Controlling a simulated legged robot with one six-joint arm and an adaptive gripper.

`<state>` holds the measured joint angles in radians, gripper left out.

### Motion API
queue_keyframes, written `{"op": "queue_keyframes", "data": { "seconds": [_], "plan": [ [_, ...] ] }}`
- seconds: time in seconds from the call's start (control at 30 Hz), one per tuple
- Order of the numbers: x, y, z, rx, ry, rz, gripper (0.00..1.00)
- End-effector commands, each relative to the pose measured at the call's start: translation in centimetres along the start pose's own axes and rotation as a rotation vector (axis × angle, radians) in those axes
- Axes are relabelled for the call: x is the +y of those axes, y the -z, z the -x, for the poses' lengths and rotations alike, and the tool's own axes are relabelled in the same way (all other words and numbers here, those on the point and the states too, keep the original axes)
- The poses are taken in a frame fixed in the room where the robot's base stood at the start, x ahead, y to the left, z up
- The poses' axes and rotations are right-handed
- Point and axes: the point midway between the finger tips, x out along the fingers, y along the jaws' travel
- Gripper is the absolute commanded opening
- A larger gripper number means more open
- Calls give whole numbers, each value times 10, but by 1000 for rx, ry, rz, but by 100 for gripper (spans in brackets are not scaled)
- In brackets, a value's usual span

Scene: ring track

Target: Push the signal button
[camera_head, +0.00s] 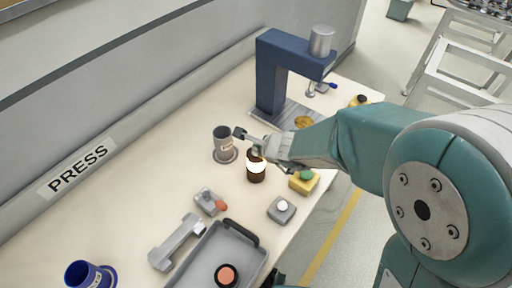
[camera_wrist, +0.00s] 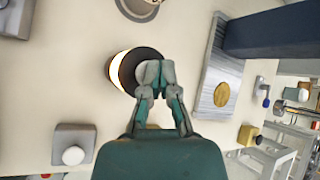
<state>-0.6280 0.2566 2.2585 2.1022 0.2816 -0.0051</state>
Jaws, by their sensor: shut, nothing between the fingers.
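A dark cylinder with a glowing white-orange band (camera_head: 256,167) stands upright on the bench; its round dark top and lit side also show in the wrist view (camera_wrist: 119,70). My gripper (camera_head: 254,150) is shut and empty. In the wrist view its fingertips (camera_wrist: 153,72) overlap the cylinder's dark top; whether they touch it I cannot tell. Several button boxes stand nearby: a yellow one with a green button (camera_head: 304,181), a grey one with a white button (camera_head: 281,209), and a grey one with a red knob (camera_head: 209,202). No label marks any as the signal button.
A grey tray (camera_head: 215,258), a grey bracket (camera_head: 176,243) and a blue cup (camera_head: 88,275) occupy the near bench.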

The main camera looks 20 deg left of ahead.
Motion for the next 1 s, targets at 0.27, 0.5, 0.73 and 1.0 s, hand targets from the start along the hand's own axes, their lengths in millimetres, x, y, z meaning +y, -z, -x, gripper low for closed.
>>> {"op": "queue_keyframes", "data": {
  "seconds": [0.27, 0.5, 0.73, 1.0],
  "plan": [
    [4, 4, -1, 9, -8, -2, 0],
    [4, 4, -2, 9, -9, -2, 0],
    [8, 8, -6, 10, -10, -4, 0],
    [9, 10, -7, 13, -11, -2, 0]
  ]
}}
